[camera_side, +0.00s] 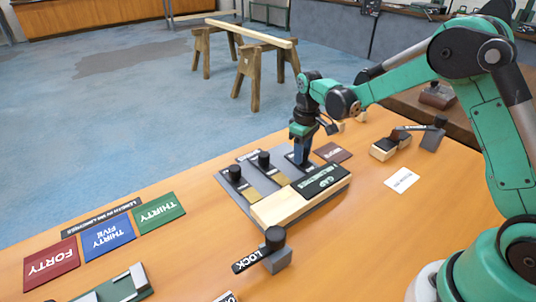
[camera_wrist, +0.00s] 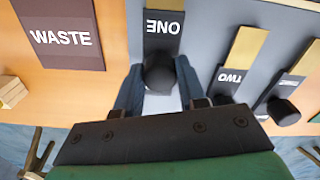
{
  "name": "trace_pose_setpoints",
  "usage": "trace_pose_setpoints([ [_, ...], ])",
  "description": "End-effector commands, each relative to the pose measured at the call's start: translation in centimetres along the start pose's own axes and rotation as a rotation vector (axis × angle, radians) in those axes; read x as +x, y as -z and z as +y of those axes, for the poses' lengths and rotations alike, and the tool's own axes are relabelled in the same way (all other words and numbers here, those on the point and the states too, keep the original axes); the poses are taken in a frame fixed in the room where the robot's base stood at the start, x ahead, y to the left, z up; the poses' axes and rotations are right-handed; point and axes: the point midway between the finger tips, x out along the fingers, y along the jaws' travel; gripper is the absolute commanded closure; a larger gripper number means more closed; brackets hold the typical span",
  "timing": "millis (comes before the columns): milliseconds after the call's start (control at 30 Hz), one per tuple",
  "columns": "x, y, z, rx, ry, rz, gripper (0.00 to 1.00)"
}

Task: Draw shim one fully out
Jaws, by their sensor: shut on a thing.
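In the wrist view, shim one is a dark strip (camera_wrist: 163,28) lettered ONE, with a round black knob (camera_wrist: 158,74). My gripper (camera_wrist: 158,92) is shut on that knob, one blue finger on each side. In the side view my gripper (camera_side: 300,155) points down at the far right end of the grey plate (camera_side: 232,190) and hides most of shim one. Shim two (camera_wrist: 232,76) and a third shim (camera_wrist: 290,82), each with a black knob, lie beside it. How far shim one sits in its slot cannot be told.
A pale wooden block (camera_side: 290,207) with a black label plate lies along the slots' near side. A LOCK lever (camera_side: 262,258) stands in front. A brown WASTE mat (camera_side: 333,152) is right of the plate. Coloured number mats (camera_side: 108,236) lie left. A white card (camera_side: 402,180) lies right.

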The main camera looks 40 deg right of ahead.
Motion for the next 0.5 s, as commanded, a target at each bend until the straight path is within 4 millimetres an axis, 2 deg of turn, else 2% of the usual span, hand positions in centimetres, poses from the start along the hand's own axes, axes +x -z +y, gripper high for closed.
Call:
trace_pose_setpoints([
  [267, -0.1, 0.1, 0.0, 0.000, 0.001, 0.000, 1.00],
  [367, -0.1, 0.9, 0.2, 0.000, 0.000, -0.001, 1.00],
  [500, 0.0, 2.9, 0.8, 0.000, 0.000, -0.002, 1.00],
])
